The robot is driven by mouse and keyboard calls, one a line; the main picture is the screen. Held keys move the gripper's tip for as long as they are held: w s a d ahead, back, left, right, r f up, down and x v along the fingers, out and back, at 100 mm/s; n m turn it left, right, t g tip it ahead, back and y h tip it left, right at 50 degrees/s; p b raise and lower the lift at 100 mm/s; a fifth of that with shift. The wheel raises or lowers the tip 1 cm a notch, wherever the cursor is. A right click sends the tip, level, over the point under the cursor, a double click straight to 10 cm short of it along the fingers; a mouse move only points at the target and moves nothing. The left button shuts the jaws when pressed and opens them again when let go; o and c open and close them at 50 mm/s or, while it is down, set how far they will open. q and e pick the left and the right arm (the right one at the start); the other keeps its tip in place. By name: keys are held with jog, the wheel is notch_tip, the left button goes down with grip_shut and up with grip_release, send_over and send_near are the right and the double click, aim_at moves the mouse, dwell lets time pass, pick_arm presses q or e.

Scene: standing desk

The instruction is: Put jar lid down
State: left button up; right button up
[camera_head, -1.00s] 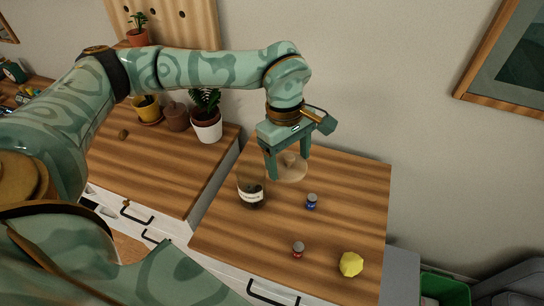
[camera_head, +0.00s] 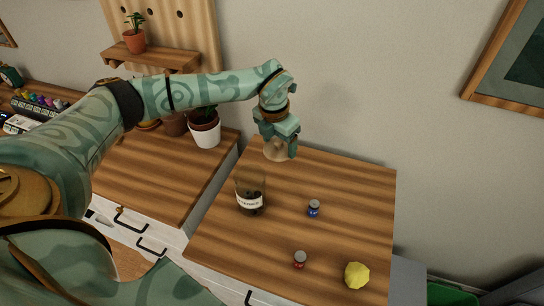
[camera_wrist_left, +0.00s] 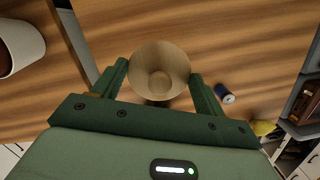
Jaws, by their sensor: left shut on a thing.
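The jar lid (camera_head: 277,151) is a pale, round, wooden-looking disc with a raised knob. My left gripper (camera_head: 280,146) is shut on it near the back edge of the right-hand wooden desktop (camera_head: 350,190). In the left wrist view, the lid (camera_wrist_left: 160,68) sits between the two fingers of my left gripper (camera_wrist_left: 159,74). I cannot tell whether the lid touches the desktop. The glass jar (camera_head: 250,194), with a white label and dark contents, stands upright and open in front of the lid, a little to its left. My right gripper is not in view.
A white plant pot (camera_head: 205,132) stands on the left-hand surface. Bare wood lies between jar and blue container.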

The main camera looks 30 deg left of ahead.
pick_arm(q)
jog(key=b, duration=0.2)
send_over(272, 162)
notch_tip(272, 162, down, 6)
jog(key=shift+s+r, duration=0.1)
jog(key=shift+r, duration=0.15)
notch_tip(272, 162, down, 4)
jog(key=shift+a+r+b, duration=0.15)
jog(key=shift+r+b, duration=0.1)
jog(key=shift+b, duration=0.15)
jog(key=shift+r, duration=0.1)
jog(key=o, duration=1)
jog(key=shift+c, duration=0.2)
